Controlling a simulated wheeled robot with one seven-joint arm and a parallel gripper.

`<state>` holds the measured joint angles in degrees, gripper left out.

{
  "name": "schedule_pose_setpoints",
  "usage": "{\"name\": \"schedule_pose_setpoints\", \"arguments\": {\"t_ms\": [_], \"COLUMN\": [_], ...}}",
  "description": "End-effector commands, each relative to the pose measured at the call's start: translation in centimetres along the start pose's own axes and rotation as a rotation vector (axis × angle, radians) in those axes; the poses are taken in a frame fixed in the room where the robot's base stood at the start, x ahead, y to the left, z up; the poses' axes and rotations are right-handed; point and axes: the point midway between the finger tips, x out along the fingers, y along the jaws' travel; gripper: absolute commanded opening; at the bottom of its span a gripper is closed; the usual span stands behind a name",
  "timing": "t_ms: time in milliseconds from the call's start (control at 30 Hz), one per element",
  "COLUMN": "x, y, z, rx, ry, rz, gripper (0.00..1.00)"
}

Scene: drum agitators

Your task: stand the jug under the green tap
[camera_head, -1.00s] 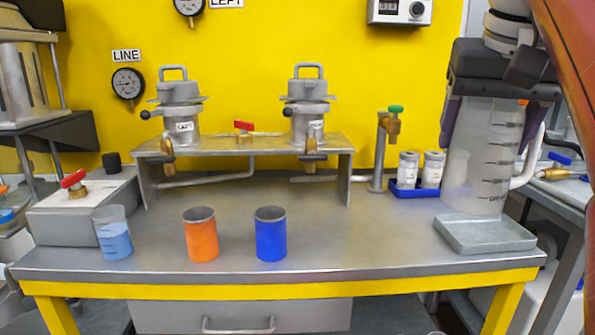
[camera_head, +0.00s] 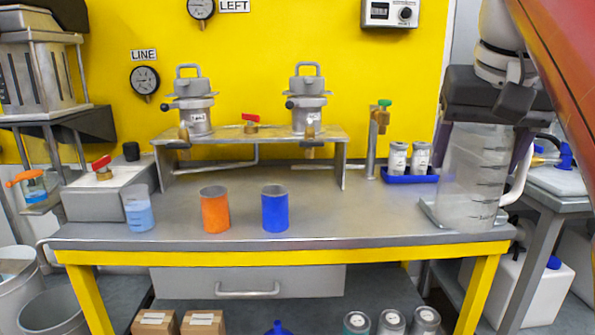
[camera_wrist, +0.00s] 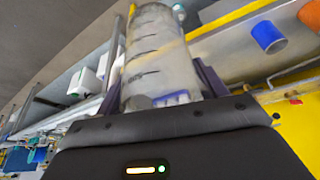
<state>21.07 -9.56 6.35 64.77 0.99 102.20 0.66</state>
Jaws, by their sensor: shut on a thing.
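The jug (camera_head: 472,180) is a tall clear container with dark level marks and a white handle on its right. My gripper (camera_head: 484,128) is shut on it near its top and holds it upright at the right end of the bench. The jug also shows between the fingers in the wrist view (camera_wrist: 158,62). Its base overlaps a grey tray (camera_head: 428,213) in the picture; I cannot tell if it touches. The green tap (camera_head: 384,103) is on a metal post behind and left of the jug, above the bench.
A blue rack (camera_head: 400,179) with two white-labelled jars stands between the tap post and the jug. Orange (camera_head: 215,210) and blue (camera_head: 275,208) cups and a beaker (camera_head: 138,208) stand at the front left. The bench front between blue cup and jug is clear.

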Motion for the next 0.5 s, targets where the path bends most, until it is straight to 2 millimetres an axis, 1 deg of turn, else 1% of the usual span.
{"name": "schedule_pose_setpoints", "arguments": {"t_ms": [200,333,467,500], "x": [3.1,6.3,11.5,13.3], "y": [-0.5,-1.1,-1.9,-2.2], "z": [0.9,1.7,3.0,3.4], "rx": [-0.012,-0.026,-0.048,-0.055], "ry": [-0.002,-0.005,-0.008,-0.009], "rz": [-0.005,-0.01,-0.019,-0.022], "gripper": [0.47,0.47,0.47,0.47]}}
